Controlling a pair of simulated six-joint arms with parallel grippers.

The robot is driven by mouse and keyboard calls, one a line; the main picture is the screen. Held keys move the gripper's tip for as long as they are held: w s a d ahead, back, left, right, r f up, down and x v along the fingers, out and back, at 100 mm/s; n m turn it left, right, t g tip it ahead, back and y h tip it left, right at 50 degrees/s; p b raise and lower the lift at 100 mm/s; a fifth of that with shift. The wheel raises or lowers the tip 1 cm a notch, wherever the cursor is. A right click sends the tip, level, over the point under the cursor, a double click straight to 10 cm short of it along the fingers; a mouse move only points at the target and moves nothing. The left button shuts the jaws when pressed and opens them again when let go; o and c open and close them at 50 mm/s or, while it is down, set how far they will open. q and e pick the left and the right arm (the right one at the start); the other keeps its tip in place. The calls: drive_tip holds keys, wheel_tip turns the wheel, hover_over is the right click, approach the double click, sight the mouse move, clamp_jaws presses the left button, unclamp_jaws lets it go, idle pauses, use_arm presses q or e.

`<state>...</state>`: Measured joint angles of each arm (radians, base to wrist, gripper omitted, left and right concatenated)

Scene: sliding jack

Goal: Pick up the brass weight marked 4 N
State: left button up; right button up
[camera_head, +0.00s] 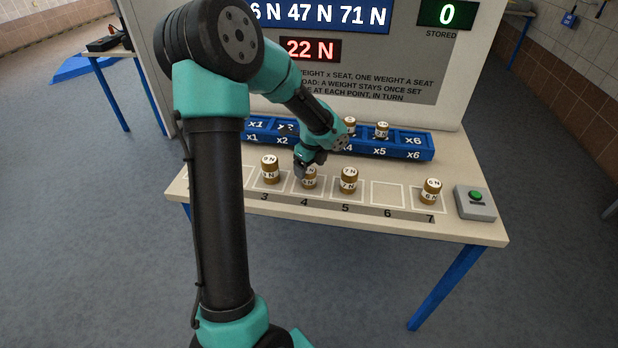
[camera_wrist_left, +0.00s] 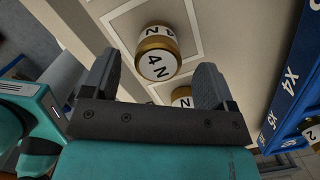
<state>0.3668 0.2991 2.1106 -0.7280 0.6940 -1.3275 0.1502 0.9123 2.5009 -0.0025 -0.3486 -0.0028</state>
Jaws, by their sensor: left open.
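The brass weight marked 4 N (camera_wrist_left: 155,62) shows clearly in the left wrist view, upright with a white label and gold rims, ahead of and between my open fingers. My left gripper (camera_wrist_left: 160,72) is empty and does not touch it there. In the head view my left gripper (camera_head: 308,160) is low over square 4, right by a brass weight (camera_head: 309,182) whose top it partly hides. That weight's label is too small to read surely, though it appears to be the 4 N one. My right gripper is out of view.
Other weights stand in square 3 (camera_head: 270,170), square 5 (camera_head: 348,181) and square 7 (camera_head: 430,192). Square 6 (camera_head: 387,195) is empty. A blue seat rack (camera_head: 415,148) holding small weights lies behind. A green-button box (camera_head: 475,203) stands at right.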

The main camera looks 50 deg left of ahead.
sight(309, 170)
use_arm(q)
drive_tip(key=f, duration=0.4)
drive_tip(key=shift+s+a+f, duration=0.1)
drive_tip(key=shift+a+f, duration=0.1)
drive_tip(key=shift+f, duration=0.05)
drive_tip(key=c, duration=1.3)
drive_tip(key=shift+o, duration=0.2)
drive_tip(key=shift+r, duration=0.1)
drive_tip(key=shift+r, duration=1.6)
drive_tip(key=shift+s+d+r, duration=0.2)
drive_tip(key=shift+d, duration=0.05)
drive_tip(key=s+d+r, duration=0.1)
drive_tip(key=s+d, duration=0.9)
drive_tip(key=d, duration=0.1)
drive_tip(key=shift+d+r, duration=0.15)
drive_tip(key=shift+d, duration=0.15)
